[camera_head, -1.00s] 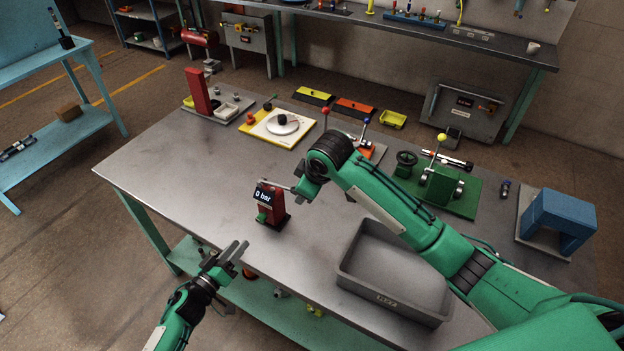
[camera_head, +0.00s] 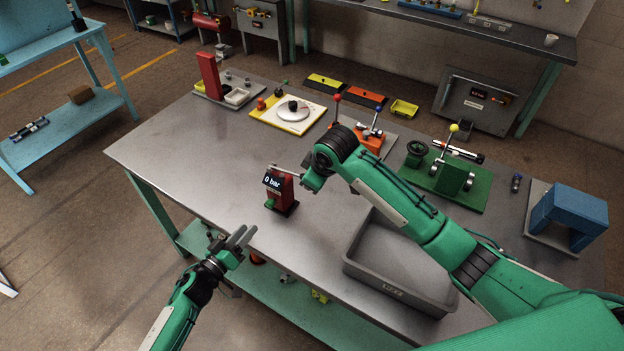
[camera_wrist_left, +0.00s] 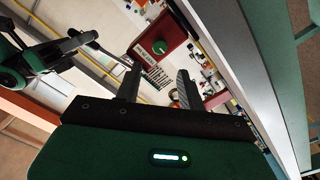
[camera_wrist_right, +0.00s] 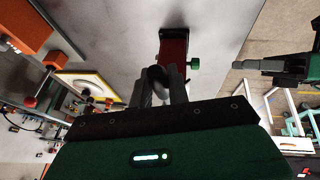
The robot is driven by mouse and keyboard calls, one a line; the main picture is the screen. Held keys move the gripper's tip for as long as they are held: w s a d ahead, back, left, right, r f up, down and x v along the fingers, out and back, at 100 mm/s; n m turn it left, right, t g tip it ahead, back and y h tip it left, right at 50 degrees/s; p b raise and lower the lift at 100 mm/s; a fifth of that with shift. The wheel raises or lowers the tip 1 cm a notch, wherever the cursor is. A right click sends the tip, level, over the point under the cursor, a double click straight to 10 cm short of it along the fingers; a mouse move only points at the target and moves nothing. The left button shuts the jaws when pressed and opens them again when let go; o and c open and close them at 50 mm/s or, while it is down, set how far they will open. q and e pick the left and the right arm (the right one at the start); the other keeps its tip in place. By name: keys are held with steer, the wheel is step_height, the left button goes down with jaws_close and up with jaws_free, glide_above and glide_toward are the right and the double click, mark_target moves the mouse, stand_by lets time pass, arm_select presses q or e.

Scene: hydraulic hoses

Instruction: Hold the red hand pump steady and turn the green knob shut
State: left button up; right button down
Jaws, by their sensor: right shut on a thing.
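The red hand pump (camera_head: 283,191) stands upright near the table's front edge, with "0 bar" on its dark display. Its green knob (camera_head: 270,203) is low on the front, and also shows in the left wrist view (camera_wrist_left: 160,47) and right wrist view (camera_wrist_right: 194,64). My right gripper (camera_head: 303,180) is at the pump's right side. In the right wrist view its fingers (camera_wrist_right: 162,88) are shut on a dark rounded part beside the red body. My left gripper (camera_head: 246,236) is open and empty, in front and left of the pump, apart from the knob.
A grey tray (camera_head: 395,285) sits on the table right of the pump, under my right arm. Fixtures line the back: a yellow board with a dial (camera_head: 264,118), a green board (camera_head: 421,184) and a blue block stand (camera_head: 577,213). The table's left part is clear.

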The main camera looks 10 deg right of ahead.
mark_target(268, 205)
arm_select(q)
steer(key=shift+o, duration=0.4)
steer(key=m, duration=0.1)
steer(key=s+a+m, duration=0.1)
steer(key=m, duration=0.3)
steer(key=shift+s+a, duration=0.2)
steer(key=shift+a, duration=0.05)
steer(key=x, duration=1.2)
steer(key=c, duration=1)
